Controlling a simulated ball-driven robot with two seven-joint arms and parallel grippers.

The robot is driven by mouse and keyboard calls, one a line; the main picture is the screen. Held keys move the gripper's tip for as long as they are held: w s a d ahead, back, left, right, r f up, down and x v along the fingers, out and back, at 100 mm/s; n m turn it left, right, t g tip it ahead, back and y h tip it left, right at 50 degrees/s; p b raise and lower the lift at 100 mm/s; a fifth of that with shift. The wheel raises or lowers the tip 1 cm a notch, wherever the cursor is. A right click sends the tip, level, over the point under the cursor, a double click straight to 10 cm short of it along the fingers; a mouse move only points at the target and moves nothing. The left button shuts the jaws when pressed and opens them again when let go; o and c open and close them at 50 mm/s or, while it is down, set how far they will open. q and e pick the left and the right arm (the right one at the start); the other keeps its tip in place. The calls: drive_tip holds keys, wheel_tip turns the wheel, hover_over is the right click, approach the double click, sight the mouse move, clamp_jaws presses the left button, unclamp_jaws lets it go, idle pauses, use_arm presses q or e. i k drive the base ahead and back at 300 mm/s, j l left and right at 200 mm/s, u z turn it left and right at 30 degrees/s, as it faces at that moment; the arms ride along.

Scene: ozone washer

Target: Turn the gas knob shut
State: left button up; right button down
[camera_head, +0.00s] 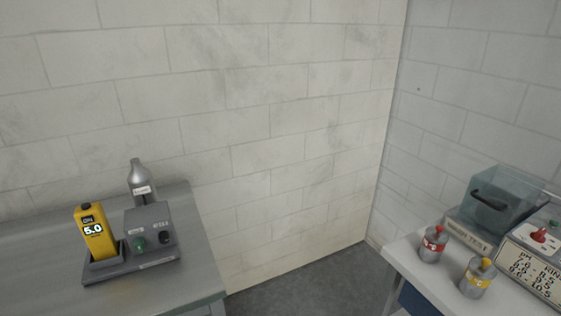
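A grey box (151,223) stands on a dark base plate (133,267) on the left bench. Its sloped front carries a green knob (138,243) at the left and a black round part (165,238) at the right. A silver gas bottle (140,175) with a white label stands upright behind the box. A red knob (538,236) sits on the machine at the right edge. The labels by the knobs are too small to read, so I cannot tell which is the gas knob or how it is turned. Neither of my grippers is in view.
A yellow handheld meter (94,234) reading 5.0 stands in a dark cradle beside the grey box. On the right white table (408,262) stand a red-labelled bottle (433,245), a yellow-labelled bottle (478,278) and a machine with a clear lid (497,202). Open floor (305,285) lies between the benches.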

sight(139, 244)
drive_tip(key=u, duration=1.25)
drive_tip(key=l+z, duration=0.35)
drive_tip(key=i+l+z, duration=0.15)
drive_tip(key=l+z, duration=0.15)
drive_tip(key=l, duration=0.1)
